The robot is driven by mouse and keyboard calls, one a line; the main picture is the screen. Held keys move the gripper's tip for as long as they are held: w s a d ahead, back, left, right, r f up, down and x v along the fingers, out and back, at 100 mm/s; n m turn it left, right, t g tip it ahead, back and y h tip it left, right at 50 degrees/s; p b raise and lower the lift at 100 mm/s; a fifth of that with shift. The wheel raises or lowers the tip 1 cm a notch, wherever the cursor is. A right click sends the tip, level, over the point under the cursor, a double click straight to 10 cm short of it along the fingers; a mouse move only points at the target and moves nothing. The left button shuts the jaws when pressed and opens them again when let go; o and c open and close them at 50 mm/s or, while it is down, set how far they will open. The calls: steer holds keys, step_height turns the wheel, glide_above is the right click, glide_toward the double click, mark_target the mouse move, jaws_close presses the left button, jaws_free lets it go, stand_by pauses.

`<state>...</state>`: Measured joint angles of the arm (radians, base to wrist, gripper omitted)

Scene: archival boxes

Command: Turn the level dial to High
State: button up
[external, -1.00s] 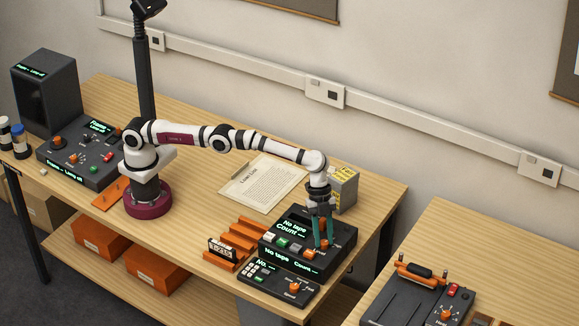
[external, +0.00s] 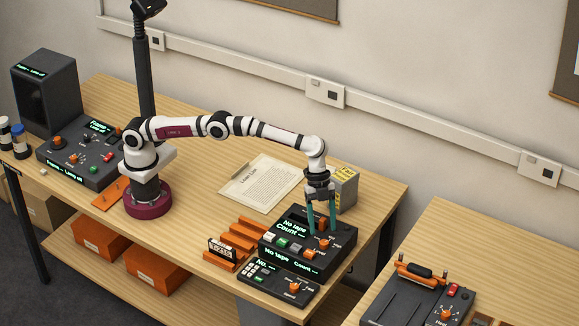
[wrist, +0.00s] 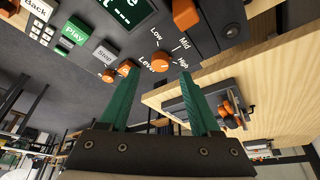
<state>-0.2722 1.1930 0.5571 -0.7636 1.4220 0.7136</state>
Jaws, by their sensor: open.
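The level dial (wrist: 162,63) is an orange knob on the dark tape deck, with Low, Mid and High printed around it and "Level" beside it. I cannot tell which label it points to. In the external view the deck (external: 345,250) stands at the right end of the bench and the dial shows just below the fingers (external: 325,243). My gripper (wrist: 158,74) is open, its two green fingers on either side of the dial as seen from the wrist. It also shows above the deck in the external view (external: 321,231). It holds nothing.
Another orange knob (wrist: 185,14) and Play (wrist: 74,32) and Stop (wrist: 104,52) buttons are close to the dial. A smaller keypad unit (external: 272,287) sits in front of the deck, orange racks (external: 238,236) to its left, and a grey box (external: 344,190) behind.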

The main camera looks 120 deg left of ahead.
steer(key=v, duration=1.1)
steer(key=shift+s+r, duration=0.15)
steer(key=shift+r, duration=0.1)
steer(key=shift+a, duration=0.1)
steer(key=n+t+y, duration=0.1)
steer(key=n+y, duration=0.3)
steer(key=n, duration=0.6)
glide_toward(323, 242)
steer(key=shift+n, duration=0.4)
steer(key=x, duration=0.8)
steer(key=shift+a+f, duration=0.1)
steer(key=shift+f, duration=0.1)
steer(key=shift+c, duration=0.3)
jaws_close()
